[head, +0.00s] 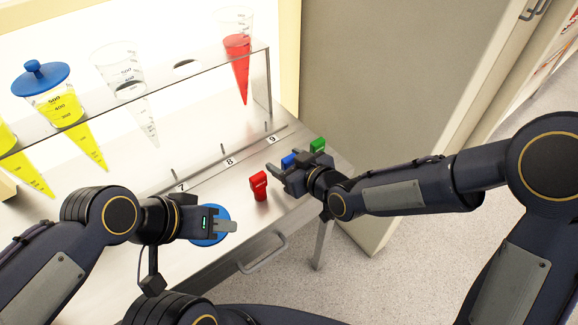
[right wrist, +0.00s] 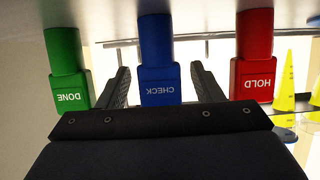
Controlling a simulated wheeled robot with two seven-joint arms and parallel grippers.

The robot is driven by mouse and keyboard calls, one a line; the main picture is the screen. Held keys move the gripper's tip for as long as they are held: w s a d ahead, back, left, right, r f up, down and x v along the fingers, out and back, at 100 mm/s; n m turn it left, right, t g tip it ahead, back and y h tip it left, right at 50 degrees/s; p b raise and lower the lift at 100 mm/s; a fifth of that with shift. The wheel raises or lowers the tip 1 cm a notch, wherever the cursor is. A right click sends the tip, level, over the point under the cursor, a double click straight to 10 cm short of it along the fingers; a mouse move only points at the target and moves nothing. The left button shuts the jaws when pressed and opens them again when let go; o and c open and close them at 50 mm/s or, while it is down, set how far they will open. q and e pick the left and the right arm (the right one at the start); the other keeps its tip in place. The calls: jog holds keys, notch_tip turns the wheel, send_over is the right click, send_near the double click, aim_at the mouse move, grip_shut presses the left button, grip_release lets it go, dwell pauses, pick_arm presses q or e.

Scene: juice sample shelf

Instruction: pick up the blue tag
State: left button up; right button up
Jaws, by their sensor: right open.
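The blue tag (head: 289,160), marked CHECK, stands on the shelf's front ledge between the red and green tags. In the right wrist view, which looks upside down, the blue tag (right wrist: 160,85) shows between my right gripper's two open fingers (right wrist: 160,72), with a gap on each side. In the head view my right gripper (head: 284,168) partly hides the blue tag. My left gripper (head: 226,227) is over a round blue lid (head: 208,240) at the front; whether its fingers are apart or hold the lid cannot be told.
The red HOLD tag (head: 258,185) and green DONE tag (head: 317,146) flank the blue tag closely. A handle (head: 262,254) sticks out at the front edge. A grey cabinet (head: 390,90) stands at right.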

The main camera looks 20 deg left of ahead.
jog(key=shift+w+a+f, duration=0.2)
jog(key=shift+w+a, duration=0.1)
jog(key=shift+a, duration=0.15)
jog(key=c, duration=1.1)
jog(key=shift+o, duration=0.2)
jog(key=shift+r, duration=0.1)
